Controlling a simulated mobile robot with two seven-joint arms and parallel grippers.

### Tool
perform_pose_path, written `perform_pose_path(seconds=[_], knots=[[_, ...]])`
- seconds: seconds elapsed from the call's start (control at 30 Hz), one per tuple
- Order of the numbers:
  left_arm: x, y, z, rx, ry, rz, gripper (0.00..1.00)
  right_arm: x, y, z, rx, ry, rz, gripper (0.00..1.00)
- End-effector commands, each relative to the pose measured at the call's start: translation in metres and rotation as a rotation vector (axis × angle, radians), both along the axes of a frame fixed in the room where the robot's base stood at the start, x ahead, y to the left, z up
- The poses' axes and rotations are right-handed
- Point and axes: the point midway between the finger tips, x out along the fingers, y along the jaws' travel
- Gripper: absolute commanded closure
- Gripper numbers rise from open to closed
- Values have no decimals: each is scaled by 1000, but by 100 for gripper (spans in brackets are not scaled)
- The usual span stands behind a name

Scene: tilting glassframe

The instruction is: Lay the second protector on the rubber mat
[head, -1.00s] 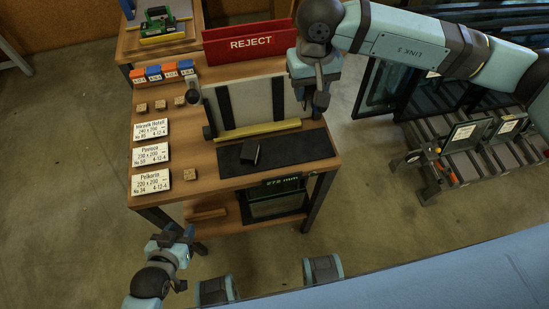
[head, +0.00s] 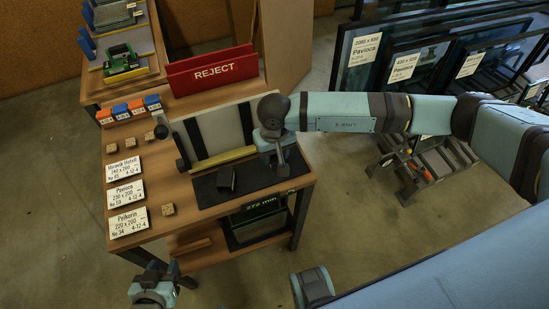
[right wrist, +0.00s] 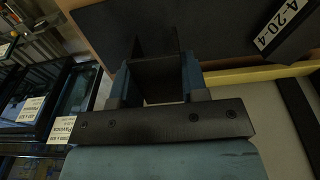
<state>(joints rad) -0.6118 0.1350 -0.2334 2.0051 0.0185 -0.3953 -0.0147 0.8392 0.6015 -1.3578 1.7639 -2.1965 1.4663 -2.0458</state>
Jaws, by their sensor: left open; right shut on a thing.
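The black rubber mat (head: 206,194) lies along the front of the wooden bench. A dark protector (head: 227,180) lies on it, left of centre; in the right wrist view a black block (right wrist: 283,35) with a "4-20-4" label shows at upper right. My right gripper (head: 283,168) points down over the right part of the mat. In the right wrist view it is shut on a dark block (right wrist: 160,80), the second protector; whether this touches the mat I cannot tell. My left gripper (head: 160,272) is open and empty, low in front of the bench.
A tilted pale panel with black strips and a yellow bar (head: 222,158) stands behind the mat. Label cards (head: 124,168) and small wooden cubes lie at left. A red REJECT bin (head: 212,71) stands behind. Glass frames (head: 405,65) stand at right.

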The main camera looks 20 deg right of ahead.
Motion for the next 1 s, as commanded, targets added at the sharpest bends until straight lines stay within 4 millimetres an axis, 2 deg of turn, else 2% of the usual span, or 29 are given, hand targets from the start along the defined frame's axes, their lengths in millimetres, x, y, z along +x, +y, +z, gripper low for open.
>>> perform_pose_path(seconds=[0.1,0.2,0.57,0.6,0.7,1.0], knots=[[0,0,1,2,0,-1,57,-1,0,-20,-1,5,-1,81],[-1,0,1,3,0,-2,57,-1,0,-31,-1,3,-1,81],[-1,0,-6,2,5,-2,57,0,0,-37,-1,1,0,81],[-1,0,-5,1,7,-2,57,-1,0,-36,-1,1,0,55],[-2,0,-4,2,10,-2,57,-1,0,-35,-1,1,0,34],[-1,-1,0,0,5,-2,57,0,0,-33,-1,1,0,34]])
